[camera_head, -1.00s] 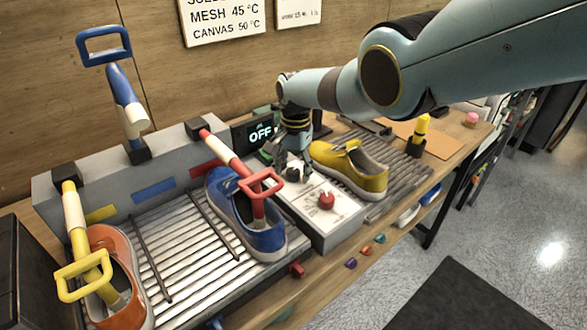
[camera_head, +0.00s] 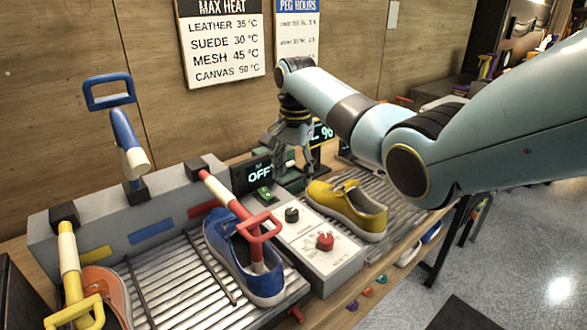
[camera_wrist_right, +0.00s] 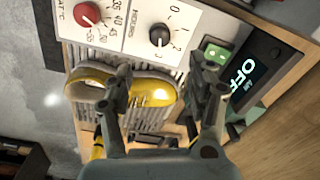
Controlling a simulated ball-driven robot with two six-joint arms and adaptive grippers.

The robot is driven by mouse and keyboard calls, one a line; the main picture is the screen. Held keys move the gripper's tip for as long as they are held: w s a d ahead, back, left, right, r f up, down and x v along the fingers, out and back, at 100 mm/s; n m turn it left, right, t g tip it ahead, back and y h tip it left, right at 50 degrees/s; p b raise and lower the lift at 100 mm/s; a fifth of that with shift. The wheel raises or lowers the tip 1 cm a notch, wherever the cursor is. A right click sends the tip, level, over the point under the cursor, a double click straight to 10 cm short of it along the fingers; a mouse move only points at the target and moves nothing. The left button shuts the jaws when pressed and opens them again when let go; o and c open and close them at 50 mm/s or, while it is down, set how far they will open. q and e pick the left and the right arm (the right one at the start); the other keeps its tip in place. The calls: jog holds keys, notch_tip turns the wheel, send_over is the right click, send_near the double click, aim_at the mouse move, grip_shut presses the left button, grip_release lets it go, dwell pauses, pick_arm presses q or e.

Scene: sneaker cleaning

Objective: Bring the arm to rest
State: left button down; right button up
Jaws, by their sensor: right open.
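My right gripper (camera_head: 294,160) is open and empty, raised above the back of the white control box (camera_head: 335,262), close to the display reading OFF (camera_head: 258,174). In the right wrist view its two fingers (camera_wrist_right: 160,85) stand apart with nothing between them. Below them there are the yellow sneaker (camera_wrist_right: 150,98) and the box's black knob (camera_wrist_right: 160,36). My right arm reaches in from the right, over the rack with the yellow sneaker (camera_head: 350,207). My left gripper is not in view.
A blue sneaker (camera_head: 243,256) sits on the left rack with a red-handled peg in it. An orange sneaker (camera_head: 108,290) is at the lower left. A blue-handled peg (camera_head: 125,135) stands up at the back. Signs (camera_head: 222,45) hang on the wall.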

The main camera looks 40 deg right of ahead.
jog(key=shift+r, duration=0.35)
jog(key=shift+f, duration=0.1)
